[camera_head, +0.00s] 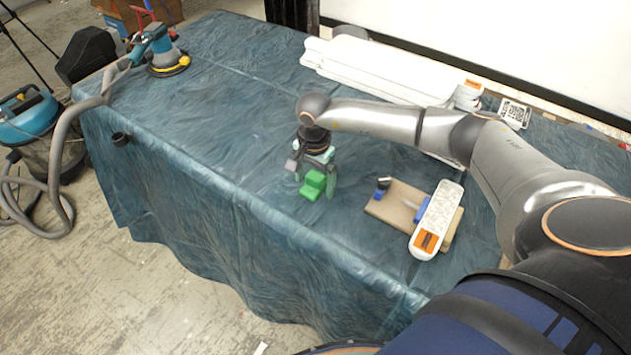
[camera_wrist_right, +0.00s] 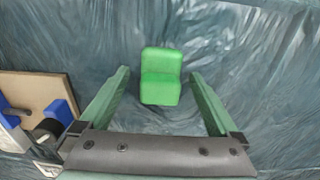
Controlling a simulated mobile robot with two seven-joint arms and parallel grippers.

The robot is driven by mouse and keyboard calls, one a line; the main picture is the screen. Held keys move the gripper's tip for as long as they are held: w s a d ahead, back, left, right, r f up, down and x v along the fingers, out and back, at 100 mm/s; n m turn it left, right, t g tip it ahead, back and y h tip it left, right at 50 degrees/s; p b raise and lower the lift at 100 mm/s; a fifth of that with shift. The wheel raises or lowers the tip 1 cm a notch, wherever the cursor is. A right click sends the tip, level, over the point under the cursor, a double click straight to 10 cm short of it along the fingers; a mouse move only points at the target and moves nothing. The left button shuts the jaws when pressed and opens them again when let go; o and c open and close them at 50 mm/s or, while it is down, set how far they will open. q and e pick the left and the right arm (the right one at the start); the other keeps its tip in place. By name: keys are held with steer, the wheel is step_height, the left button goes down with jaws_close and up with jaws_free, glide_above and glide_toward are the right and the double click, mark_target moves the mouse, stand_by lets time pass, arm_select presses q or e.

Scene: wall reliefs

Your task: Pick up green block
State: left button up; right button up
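The green block (camera_head: 314,184) sits on the blue-green sheet covering the table, near its middle. It has a stepped shape. My right gripper (camera_head: 312,180) is right at the block, reaching down from above. In the right wrist view the green block (camera_wrist_right: 161,76) lies between the two spread fingers of the right gripper (camera_wrist_right: 160,85), with a gap on each side. The fingers are open and not touching it there. My left gripper does not show in either view.
A wooden board (camera_head: 388,208) with blue clamps and a white sanding block (camera_head: 437,220) lies to the right. White mouldings (camera_head: 385,75) lie at the back. A sander (camera_head: 165,58) stands far left. The sheet left of the block is mostly clear.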

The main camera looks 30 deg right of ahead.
steer(key=c, duration=1.4)
steer(key=shift+r, duration=0.15)
steer(key=shift+r, duration=0.2)
step_height(320, 180, up, 2)
steer(key=shift+w+b, duration=0.1)
steer(key=shift+b, duration=0.25)
steer(key=s+a+r, duration=0.1)
steer(key=a+r, duration=0.2)
steer(key=a, duration=0.1)
steer(key=s+a+r+b, duration=0.1)
steer(key=s+a+r, duration=0.1)
steer(key=a+r, duration=0.2)
steer(key=s+a+r, duration=0.1)
steer(key=a+r, duration=0.2)
steer(key=a, duration=0.2)
steer(key=shift+s+a+r+b, duration=0.2)
steer(key=shift+b, duration=0.1)
